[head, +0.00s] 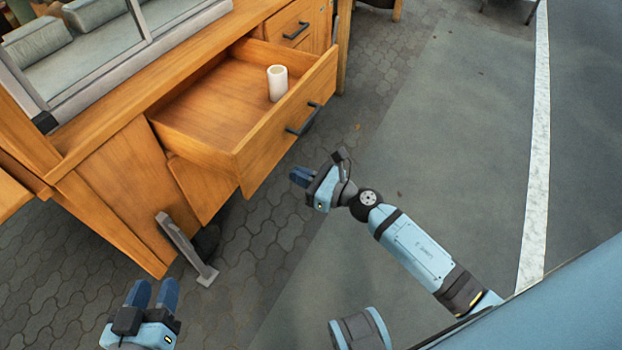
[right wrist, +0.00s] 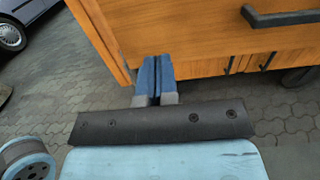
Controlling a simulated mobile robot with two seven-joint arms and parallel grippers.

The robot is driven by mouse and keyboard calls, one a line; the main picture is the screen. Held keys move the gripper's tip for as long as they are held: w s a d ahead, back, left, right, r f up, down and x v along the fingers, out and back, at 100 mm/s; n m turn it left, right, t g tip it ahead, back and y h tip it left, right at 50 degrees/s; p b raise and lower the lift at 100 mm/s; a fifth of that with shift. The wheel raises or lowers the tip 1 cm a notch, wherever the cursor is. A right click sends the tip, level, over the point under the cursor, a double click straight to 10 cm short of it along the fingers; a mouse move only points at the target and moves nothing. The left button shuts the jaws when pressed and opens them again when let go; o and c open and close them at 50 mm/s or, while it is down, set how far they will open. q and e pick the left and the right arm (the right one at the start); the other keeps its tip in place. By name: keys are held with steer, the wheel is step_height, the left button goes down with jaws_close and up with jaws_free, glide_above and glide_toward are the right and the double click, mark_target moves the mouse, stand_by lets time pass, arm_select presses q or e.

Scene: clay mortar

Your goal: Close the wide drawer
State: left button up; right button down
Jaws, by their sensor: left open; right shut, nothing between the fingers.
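The wide drawer (head: 254,155) is a wooden drawer pulled well out of the wooden cabinet. It has a dark bar handle (head: 303,118) on its front, which also shows in the right wrist view (right wrist: 285,18). A white cylindrical cup (head: 277,83) stands inside the drawer. My right gripper (head: 300,176) is shut and empty, in front of the drawer face, below and left of the handle. In the right wrist view its blue fingertips (right wrist: 155,75) are together near the drawer front's lower edge; contact cannot be told. My left gripper (head: 154,293) is open and empty at the bottom left, apart from the drawer.
A smaller drawer with a handle (head: 296,31) is in the cabinet behind the wide one. A grey metal bracket (head: 185,248) stands by the cabinet's lower front. Paved floor to the right is clear. A car (right wrist: 12,35) shows far off.

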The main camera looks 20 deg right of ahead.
mark_target(261, 159)
steer(key=x, duration=0.6)
steer(key=shift+w+a, duration=0.2)
steer(key=shift+w, duration=0.1)
arm_select(q)
steer(key=shift+d+r, duration=0.15)
steer(key=shift+r, duration=0.05)
arm_select(e)
steer(key=shift+x, duration=0.75)
